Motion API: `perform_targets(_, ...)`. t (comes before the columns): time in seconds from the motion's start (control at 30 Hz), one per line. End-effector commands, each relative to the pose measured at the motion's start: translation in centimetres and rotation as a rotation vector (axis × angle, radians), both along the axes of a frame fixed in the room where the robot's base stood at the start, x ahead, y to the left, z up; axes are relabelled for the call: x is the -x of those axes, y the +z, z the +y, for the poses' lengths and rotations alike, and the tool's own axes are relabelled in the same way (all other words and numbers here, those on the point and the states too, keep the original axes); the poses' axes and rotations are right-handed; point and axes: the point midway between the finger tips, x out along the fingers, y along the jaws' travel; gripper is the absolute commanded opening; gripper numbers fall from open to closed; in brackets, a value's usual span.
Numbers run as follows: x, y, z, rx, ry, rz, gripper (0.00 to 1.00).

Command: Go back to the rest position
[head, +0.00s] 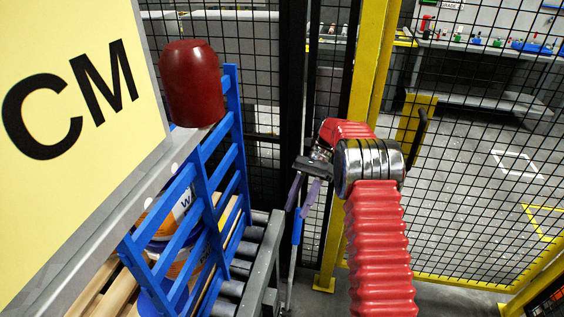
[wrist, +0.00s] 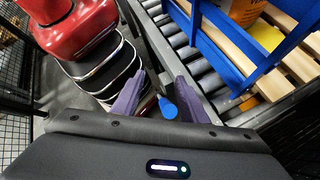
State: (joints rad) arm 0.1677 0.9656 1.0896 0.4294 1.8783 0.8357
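My gripper (head: 303,192) is in front of the mesh fence, to the right of the roller conveyor, with its fingers pointing down. In the wrist view its two purple fingers (wrist: 157,97) are apart with nothing between them. A blue-tipped part (wrist: 168,109) shows beyond the gap between the fingers, apart from them. White and orange pails (head: 163,235) stand behind a blue rack at the left, partly hidden by its bars. An orange pail (wrist: 245,12) shows at the top of the wrist view.
A wooden pallet (wrist: 298,67) lies behind the blue frame. A yellow post (head: 366,75) and black mesh fence (head: 460,150) stand close behind my arm. A yellow CM sign (head: 80,45) blocks the left.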

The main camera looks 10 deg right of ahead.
Motion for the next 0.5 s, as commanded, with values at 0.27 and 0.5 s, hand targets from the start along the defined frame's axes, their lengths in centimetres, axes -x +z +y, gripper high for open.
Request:
perform_targets(0.27, 0.2, 0.9, 0.1, 0.005, 0.009, -0.027, 0.39)
perform_targets(0.5, 1.0, 3.9, 0.4, 0.022, 0.047, -0.123, 0.39)
